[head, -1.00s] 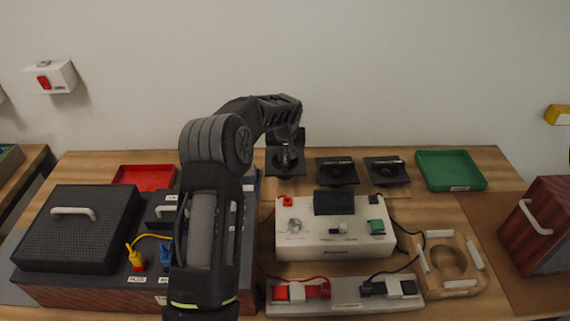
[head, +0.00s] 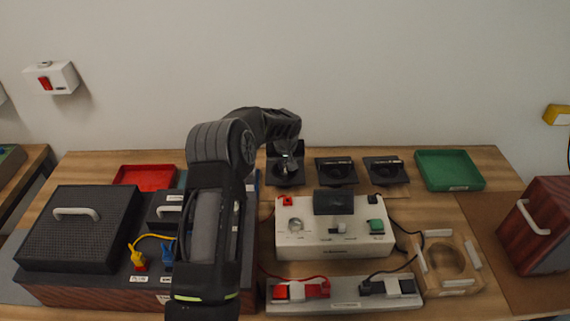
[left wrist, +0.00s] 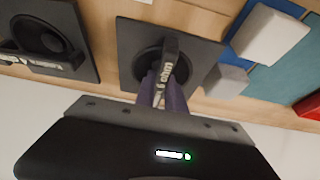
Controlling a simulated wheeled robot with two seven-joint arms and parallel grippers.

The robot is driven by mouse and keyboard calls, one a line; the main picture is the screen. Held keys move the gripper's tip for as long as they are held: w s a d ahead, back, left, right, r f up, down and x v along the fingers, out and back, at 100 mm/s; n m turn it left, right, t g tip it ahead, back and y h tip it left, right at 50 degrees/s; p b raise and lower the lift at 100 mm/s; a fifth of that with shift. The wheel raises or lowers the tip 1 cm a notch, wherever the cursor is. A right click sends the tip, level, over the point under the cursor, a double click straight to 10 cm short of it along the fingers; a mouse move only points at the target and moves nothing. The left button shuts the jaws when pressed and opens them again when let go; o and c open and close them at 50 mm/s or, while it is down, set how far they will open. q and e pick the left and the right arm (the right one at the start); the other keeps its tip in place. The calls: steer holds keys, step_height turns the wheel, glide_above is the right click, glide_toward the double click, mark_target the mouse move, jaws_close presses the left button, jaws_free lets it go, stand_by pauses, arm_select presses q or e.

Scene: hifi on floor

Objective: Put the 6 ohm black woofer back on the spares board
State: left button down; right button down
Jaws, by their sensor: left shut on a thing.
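The 6 ohm black woofer (head: 285,178), a black square plate with a round cone, is at the left end of a row of black drivers at the back of the bench. My left gripper (head: 287,164) comes down on it from above and is shut on its handle. In the left wrist view the woofer (left wrist: 210,50) lies below the fingers, with a "6 ohm" label on the gripped handle. The spares board (left wrist: 108,62) shows as pale wood beside it. I cannot tell whether the plate touches the board. My right gripper is not in view.
Two similar drivers (head: 336,171) (head: 387,170) sit to the right. A green tray (head: 450,170) and a red tray (head: 146,178) flank the row. A white test box (head: 333,240) stands in front. A wall is close behind.

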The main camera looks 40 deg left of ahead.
arm_select(q)
steer(key=shift+w, duration=0.1)
steer(key=c, duration=1.4)
jaws_free()
steer(key=shift+f, duration=0.1)
steer(key=shift+r, duration=0.25)
steer(key=b+v, duration=0.2)
steer(key=v, duration=1)
steer(key=shift+d+f, duration=0.1)
steer(key=shift+f, duration=0.1)
